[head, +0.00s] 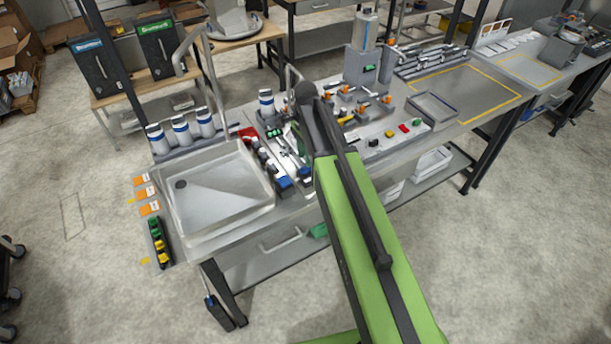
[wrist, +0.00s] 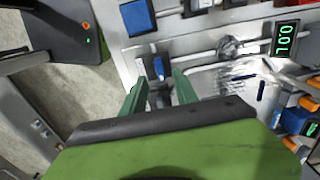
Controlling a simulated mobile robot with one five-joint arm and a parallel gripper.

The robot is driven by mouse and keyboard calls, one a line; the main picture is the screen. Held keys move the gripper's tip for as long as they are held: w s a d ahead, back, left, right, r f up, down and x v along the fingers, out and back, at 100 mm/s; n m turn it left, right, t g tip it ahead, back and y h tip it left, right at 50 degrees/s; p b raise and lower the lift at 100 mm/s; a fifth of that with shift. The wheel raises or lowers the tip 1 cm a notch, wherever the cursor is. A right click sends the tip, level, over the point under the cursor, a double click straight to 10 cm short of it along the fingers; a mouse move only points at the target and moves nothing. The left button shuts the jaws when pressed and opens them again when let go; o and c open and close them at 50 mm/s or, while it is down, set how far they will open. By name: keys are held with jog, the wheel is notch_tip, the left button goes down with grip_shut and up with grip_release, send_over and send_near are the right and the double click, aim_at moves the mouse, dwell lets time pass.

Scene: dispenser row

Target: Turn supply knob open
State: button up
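In the wrist view my gripper (wrist: 157,84) is open, its two green fingers apart with nothing held. A small blue-faced knob or lever (wrist: 158,68) on a pale panel shows just beyond and between the fingertips. I cannot tell whether the fingers touch it, or whether it is the supply knob. A larger square blue part (wrist: 137,17) sits on the panel further up. In the head view my arm crosses the bench and hides most of my gripper. Blue parts (head: 284,182) show on the panel left of the arm.
A steel sink (head: 208,220) is left of the panel, with several white bottles (head: 181,131) behind it. A lit display (wrist: 286,38) and clear tubing (wrist: 228,45) are right of the gripper in the wrist view. An empty tray (head: 433,108) is right of my arm.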

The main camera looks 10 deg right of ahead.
aim_at(305, 167)
notch_tip(305, 167, down, 5)
jog(key=b, duration=0.3)
jog(key=shift+r, duration=0.1)
jog(key=shift+r, duration=0.1)
grip_shut()
